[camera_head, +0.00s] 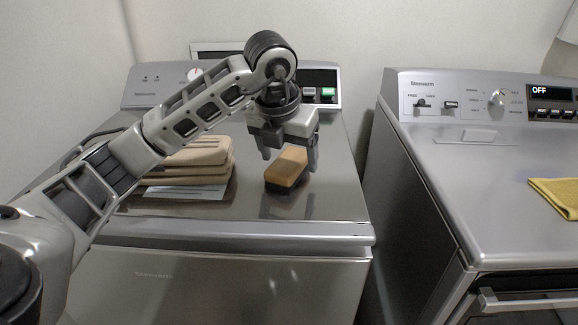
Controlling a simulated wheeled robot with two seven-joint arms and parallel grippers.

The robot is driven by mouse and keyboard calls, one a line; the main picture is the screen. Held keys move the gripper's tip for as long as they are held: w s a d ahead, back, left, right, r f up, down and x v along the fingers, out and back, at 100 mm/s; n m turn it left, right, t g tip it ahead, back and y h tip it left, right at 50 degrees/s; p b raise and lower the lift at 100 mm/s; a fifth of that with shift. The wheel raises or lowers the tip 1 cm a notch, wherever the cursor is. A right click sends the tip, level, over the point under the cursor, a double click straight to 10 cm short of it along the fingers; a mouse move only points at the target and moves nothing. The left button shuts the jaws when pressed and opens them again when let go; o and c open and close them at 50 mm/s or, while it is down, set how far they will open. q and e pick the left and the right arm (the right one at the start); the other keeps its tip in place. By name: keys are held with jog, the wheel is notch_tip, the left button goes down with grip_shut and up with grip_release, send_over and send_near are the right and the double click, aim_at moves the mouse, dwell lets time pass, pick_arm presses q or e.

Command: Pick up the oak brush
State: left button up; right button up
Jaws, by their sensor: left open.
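The oak brush (287,167) is a small brown wooden block with a dark underside. It lies on the metal top of the left washer (300,207). My left gripper (289,160) points down over the brush with its jaws open. Its two fingers show to the left and right of the far part of the brush. I cannot tell whether either finger touches it. My right gripper is not in view.
A stack of folded tan cloths (200,160) lies left of the brush, partly behind my left arm. A second appliance (470,165) stands to the right across a narrow gap, with a yellow cloth (558,196) on top.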

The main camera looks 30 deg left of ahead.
pick_arm(q)
jog(key=shift+x, duration=0.95)
jog(key=shift+f, duration=0.3)
jog(key=c, duration=1.2)
jog(key=shift+r, duration=0.1)
